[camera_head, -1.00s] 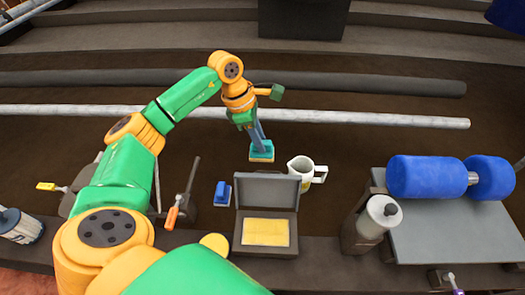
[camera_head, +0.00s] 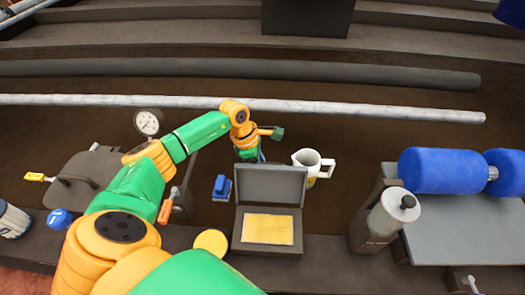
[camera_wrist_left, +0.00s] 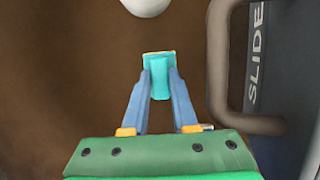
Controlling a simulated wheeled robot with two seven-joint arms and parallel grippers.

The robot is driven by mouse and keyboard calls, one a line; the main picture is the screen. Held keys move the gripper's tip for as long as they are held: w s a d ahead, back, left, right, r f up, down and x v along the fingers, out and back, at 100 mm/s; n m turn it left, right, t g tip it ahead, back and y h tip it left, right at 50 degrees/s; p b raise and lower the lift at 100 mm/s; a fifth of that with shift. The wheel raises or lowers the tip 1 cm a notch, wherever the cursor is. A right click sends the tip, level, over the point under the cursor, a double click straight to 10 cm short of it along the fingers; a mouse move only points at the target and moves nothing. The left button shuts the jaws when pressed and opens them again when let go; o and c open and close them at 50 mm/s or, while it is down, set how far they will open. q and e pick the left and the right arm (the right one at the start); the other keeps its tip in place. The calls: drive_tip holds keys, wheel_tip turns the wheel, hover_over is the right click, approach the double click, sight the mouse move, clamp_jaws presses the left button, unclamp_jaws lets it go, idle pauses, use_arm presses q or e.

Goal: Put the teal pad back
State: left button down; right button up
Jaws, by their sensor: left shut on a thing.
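My left gripper (camera_wrist_left: 159,88) is shut on the teal pad (camera_wrist_left: 158,76), whose teal grip block sits between the two blue fingers in the left wrist view. A thin pale edge shows at the pad's far side. In the head view the left gripper (camera_head: 247,150) is just behind the raised lid of the open grey box (camera_head: 268,184). The lid hides the pad there. The wrist view does not settle whether the pad touches the surface below. My right gripper is not in view.
The box holds a yellow pad (camera_head: 267,229). A blue block (camera_head: 221,188) stands left of it and a white jug (camera_head: 311,165) behind it to the right. A dark panel marked SLIDE (camera_wrist_left: 256,60) and a curved bar (camera_wrist_left: 220,70) are close right of the gripper. Brown ground left of it is clear.

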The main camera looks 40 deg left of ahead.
use_arm(q)
drive_tip(key=c, duration=1)
unclamp_jaws()
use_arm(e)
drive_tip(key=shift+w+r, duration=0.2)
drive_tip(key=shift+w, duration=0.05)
use_arm(q)
drive_tip(key=shift+r, duration=0.25)
drive_tip(key=p+v, duration=0.4)
drive_tip(key=v, duration=0.7)
drive_tip(key=shift+s+a+r, duration=0.1)
drive_tip(key=shift+a+r, duration=0.05)
drive_tip(key=shift+r, duration=0.2)
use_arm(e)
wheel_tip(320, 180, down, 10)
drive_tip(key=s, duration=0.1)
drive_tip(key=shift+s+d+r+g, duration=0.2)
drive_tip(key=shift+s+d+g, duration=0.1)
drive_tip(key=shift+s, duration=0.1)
